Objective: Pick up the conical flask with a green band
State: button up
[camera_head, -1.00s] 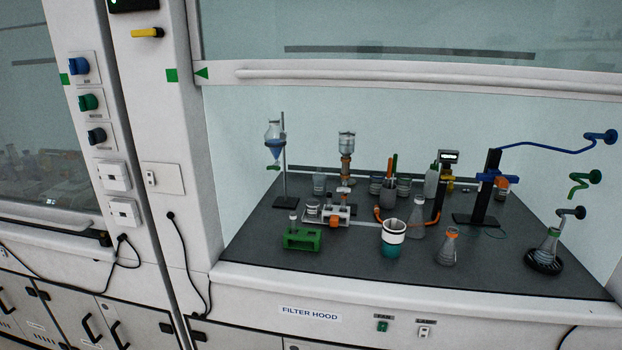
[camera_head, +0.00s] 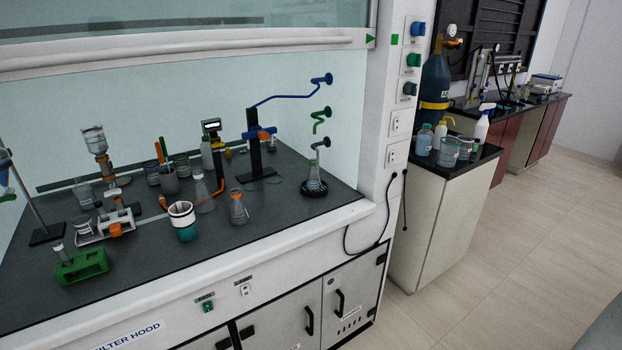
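A conical flask (camera_head: 314,177) stands upright at the right end of the filter hood's dark worktop, on a black round base (camera_head: 314,191). Its neck looks greenish, but it is too small to tell whether this is a band. A second conical flask (camera_head: 238,210) with an orange band at its neck stands left of it, nearer the front edge. A third, clear conical flask (camera_head: 202,198) stands behind that one, with no green band that I can make out. My gripper is not in view.
A white and teal cup (camera_head: 183,221), a green rack (camera_head: 81,267) and a black stand (camera_head: 254,150) share the worktop. The hood sash is raised. A side bench (camera_head: 440,172) with bottles and a gas cylinder (camera_head: 435,80) stand right; open floor (camera_head: 520,265) lies in front.

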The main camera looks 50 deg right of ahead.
aim_at(313, 184)
jog(key=i+j+z, duration=0.1)
jog(key=i, duration=0.3)
jog(key=i+j+z, duration=0.1)
jog(key=i+j, duration=0.15)
jog(key=i, duration=0.15)
jog(key=i+j+z, duration=0.1)
jog(key=i, duration=0.3)
jog(key=j, duration=0.1)
